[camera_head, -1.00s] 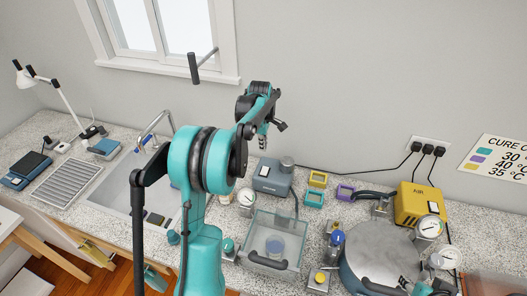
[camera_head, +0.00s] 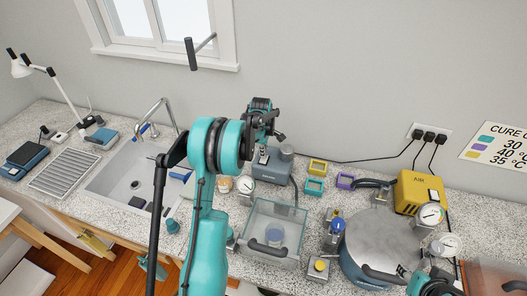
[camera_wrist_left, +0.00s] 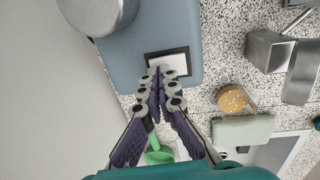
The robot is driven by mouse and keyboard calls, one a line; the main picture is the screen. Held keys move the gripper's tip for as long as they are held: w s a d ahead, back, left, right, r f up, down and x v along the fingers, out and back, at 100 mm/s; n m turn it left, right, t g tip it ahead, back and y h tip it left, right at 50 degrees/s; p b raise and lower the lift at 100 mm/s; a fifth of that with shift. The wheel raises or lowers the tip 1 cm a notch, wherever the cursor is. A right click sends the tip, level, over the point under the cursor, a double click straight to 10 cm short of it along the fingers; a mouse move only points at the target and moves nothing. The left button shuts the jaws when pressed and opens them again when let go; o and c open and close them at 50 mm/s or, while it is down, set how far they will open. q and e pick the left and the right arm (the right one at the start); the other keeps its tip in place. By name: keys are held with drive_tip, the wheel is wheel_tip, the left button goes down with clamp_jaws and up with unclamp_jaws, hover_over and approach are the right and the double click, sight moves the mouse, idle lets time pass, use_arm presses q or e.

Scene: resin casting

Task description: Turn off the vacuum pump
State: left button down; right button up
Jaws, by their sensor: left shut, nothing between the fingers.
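The vacuum pump (camera_head: 270,168) is a blue-grey box with a grey cylinder on top, standing on the counter at the back middle. In the left wrist view, the pump (camera_wrist_left: 122,58) fills the top, and a white switch plate with a dark border (camera_wrist_left: 172,62) shows on it. My left gripper (camera_head: 262,147) is at the pump in the head view. The left wrist view shows its fingers (camera_wrist_left: 158,76) shut and empty, their tips overlapping the switch plate's lower edge; contact cannot be told. A part of my right arm shows at the lower right; its fingers are not clear.
A clear-lidded vacuum chamber (camera_head: 258,247) stands in front of the pump. Small yellow (camera_head: 318,167), teal (camera_head: 314,187) and purple molds lie to its right. A large metal pot (camera_head: 380,245) and yellow air compressor (camera_head: 418,192) are further right. A sink (camera_head: 125,185) is left.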

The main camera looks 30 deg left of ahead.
use_arm(q)
drive_tip(key=shift+w+f+b, duration=0.2)
drive_tip(key=shift+f+b, duration=0.3)
drive_tip(key=shift+b, duration=0.1)
drive_tip(key=shift+s+r, duration=0.1)
drive_tip(key=shift+r, duration=0.1)
drive_tip(key=shift+s, duration=0.1)
drive_tip(key=shift+s, duration=0.2)
drive_tip(key=shift+s+d, duration=0.15)
drive_tip(key=shift+s, duration=0.3)
